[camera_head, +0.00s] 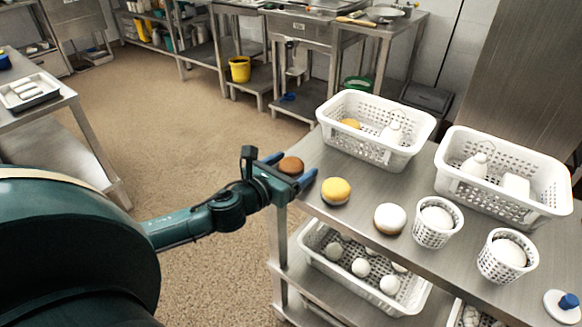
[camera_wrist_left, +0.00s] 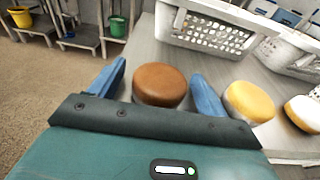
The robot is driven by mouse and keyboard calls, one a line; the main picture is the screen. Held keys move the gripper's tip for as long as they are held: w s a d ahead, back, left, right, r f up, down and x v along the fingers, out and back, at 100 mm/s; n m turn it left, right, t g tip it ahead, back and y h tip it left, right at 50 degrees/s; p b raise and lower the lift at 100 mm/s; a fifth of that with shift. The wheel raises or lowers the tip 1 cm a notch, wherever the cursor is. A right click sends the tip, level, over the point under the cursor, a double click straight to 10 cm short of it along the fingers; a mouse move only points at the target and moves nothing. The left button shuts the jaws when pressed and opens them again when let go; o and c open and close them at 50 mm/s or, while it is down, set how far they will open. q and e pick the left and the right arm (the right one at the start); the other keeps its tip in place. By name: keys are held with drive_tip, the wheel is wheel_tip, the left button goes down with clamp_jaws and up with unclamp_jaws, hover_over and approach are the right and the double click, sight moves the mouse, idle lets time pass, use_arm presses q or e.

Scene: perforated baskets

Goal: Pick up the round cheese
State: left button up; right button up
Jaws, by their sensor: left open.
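A round cheese with a brown top and pale side (camera_head: 291,165) sits at the near left corner of the steel table. It also shows in the left wrist view (camera_wrist_left: 160,85). My left gripper (camera_head: 290,168) is open, with its blue fingers on either side of this brown round. In the left wrist view a gap shows on its left side, while the right finger is very close to it; I cannot tell whether they touch. A yellow-topped round (camera_head: 336,191) and a white-topped round (camera_head: 390,218) stand to the right on the same table. My right gripper is not in view.
Two white perforated baskets (camera_head: 362,155) (camera_head: 498,202) stand behind the rounds. Two small perforated cups (camera_head: 434,237) (camera_head: 499,269) with white round items stand to the right. A basket (camera_head: 345,279) of white balls is on the shelf below. Open floor lies left of the table.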

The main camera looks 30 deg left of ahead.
use_arm(q)
drive_tip(key=c, duration=1)
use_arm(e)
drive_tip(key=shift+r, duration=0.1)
